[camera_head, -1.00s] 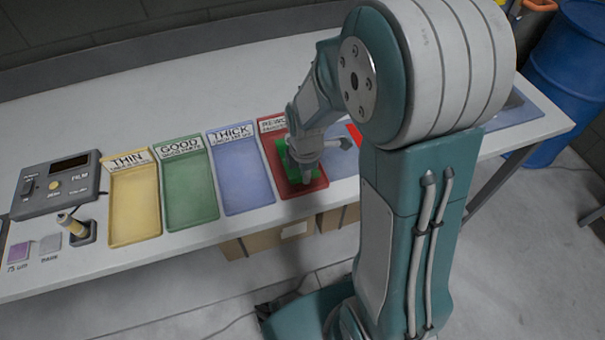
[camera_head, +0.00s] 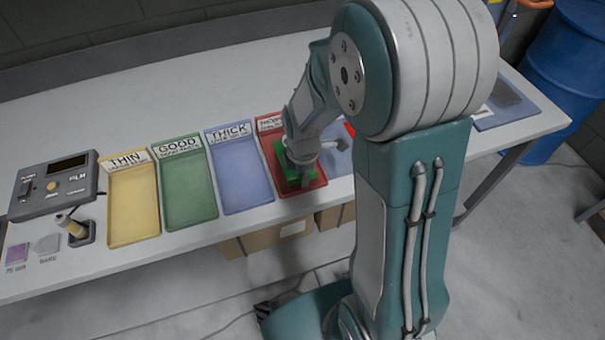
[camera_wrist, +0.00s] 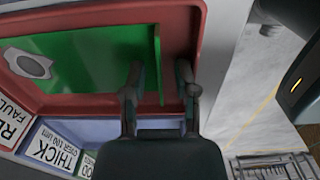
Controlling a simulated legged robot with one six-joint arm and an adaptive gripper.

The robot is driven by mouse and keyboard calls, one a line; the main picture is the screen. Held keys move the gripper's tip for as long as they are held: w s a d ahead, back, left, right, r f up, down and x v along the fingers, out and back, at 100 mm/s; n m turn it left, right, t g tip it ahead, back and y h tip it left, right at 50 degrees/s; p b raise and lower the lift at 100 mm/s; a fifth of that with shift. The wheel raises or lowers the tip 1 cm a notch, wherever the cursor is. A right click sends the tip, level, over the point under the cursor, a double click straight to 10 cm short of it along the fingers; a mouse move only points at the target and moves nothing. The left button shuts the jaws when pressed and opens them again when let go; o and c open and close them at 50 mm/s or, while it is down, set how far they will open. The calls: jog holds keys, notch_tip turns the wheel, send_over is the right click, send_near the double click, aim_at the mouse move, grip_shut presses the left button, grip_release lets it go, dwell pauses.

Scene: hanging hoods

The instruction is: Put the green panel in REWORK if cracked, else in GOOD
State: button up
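The green panel (camera_head: 282,163) lies inside the red REWORK tray (camera_head: 262,148). In the wrist view the panel (camera_wrist: 95,55) is flat green with a grey rounded mark at its left and a thin upright green edge at its right. No crack can be made out on the part that shows. My gripper (camera_wrist: 159,72) is open, its two fingers on either side of that upright edge with gaps on both sides. In the head view my gripper (camera_head: 302,178) is down at the REWORK tray and hides part of the panel. The green GOOD tray (camera_head: 190,195) is empty.
The yellow THIN tray (camera_head: 133,205) and blue THICK tray (camera_head: 240,175) are empty, left of REWORK. A film gauge (camera_head: 55,187) and a probe in a holder (camera_head: 73,228) sit at the left. A blue barrel (camera_head: 570,75) stands beyond the bench's right end.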

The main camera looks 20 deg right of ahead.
notch_tip(320, 180, up, 12)
dwell(0.7)
jog(key=s+r+m+t, duration=0.5)
jog(key=s+r+m, duration=0.5)
jog(key=s+m, duration=0.4)
jog(key=shift+a+r+m, duration=0.3)
jog(key=shift+r+m, duration=0.05)
jog(key=shift+m, duration=1.65)
